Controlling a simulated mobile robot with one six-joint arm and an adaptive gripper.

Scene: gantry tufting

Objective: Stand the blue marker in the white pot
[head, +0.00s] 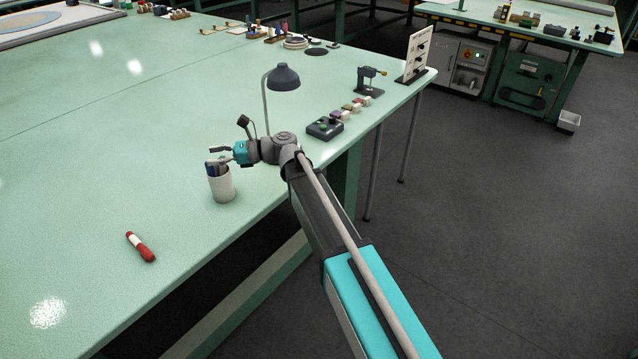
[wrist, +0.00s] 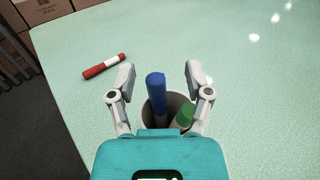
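The white pot (head: 222,187) stands upright on the green table near its edge; its rim also shows in the wrist view (wrist: 178,98). The blue marker (wrist: 157,92) stands in the pot with its upper end above the rim, leaning a little. A green marker (wrist: 184,116) is in the pot to its right. My gripper (wrist: 160,76) is open over the pot, one finger on each side of the blue marker, with gaps to both. In the head view my gripper (head: 217,156) is just above the pot. The lower part of the blue marker is hidden inside the pot.
A red marker with a white band (head: 140,247) lies on the table (head: 70,210); it also shows in the wrist view (wrist: 104,67). A desk lamp (head: 283,78) and a dark button box (head: 325,128) stand beyond my gripper.

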